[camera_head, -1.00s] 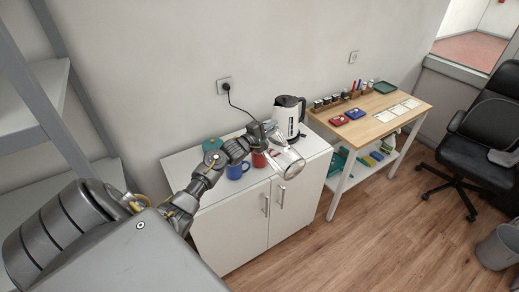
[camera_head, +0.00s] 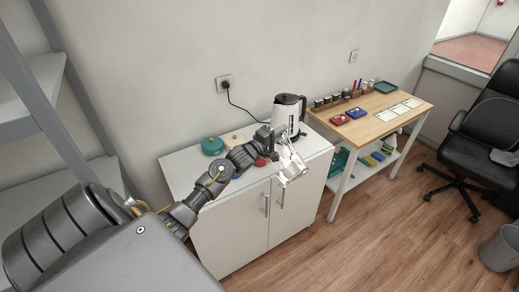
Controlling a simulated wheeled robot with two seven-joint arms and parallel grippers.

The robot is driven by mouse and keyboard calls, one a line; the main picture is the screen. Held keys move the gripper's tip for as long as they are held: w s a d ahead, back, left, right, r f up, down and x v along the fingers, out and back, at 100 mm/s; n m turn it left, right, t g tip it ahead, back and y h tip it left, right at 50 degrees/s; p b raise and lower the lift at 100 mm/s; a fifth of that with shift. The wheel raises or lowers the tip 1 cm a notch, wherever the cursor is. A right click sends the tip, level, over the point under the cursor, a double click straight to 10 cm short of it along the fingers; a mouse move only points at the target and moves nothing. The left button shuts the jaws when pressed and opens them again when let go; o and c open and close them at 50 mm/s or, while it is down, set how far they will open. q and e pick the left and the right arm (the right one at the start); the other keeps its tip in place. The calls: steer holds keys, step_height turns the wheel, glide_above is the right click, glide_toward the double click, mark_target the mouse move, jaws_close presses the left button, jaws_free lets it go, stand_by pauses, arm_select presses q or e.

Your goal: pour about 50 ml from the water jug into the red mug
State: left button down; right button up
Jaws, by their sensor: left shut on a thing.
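My left gripper (camera_head: 274,146) is shut on the clear water jug (camera_head: 291,168), which it holds out at the front right edge of the white cabinet. The jug looks tilted; its water level and any stream are too small to tell. The red mug (camera_head: 261,161) stands on the cabinet top, mostly hidden behind my left wrist, with only a bit of red showing left of the jug. A blue mug (camera_head: 238,178) is also mostly hidden behind my left arm. My right gripper is not in view.
A white and black kettle (camera_head: 287,114) stands at the cabinet's back right, its cord running to a wall socket. A teal round container (camera_head: 212,146) is at the back left of the white cabinet (camera_head: 230,222). A wooden table (camera_head: 380,118) stands to the right.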

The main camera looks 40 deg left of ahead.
mark_target(301, 171)
arm_select(q)
steer(key=shift+s+d+f+m+b, duration=0.1)
steer(key=shift+d+f+m+b, duration=0.2)
steer(key=shift+d+f+m, duration=0.35)
steer(key=shift+d+m, duration=0.15)
stand_by(1.4)
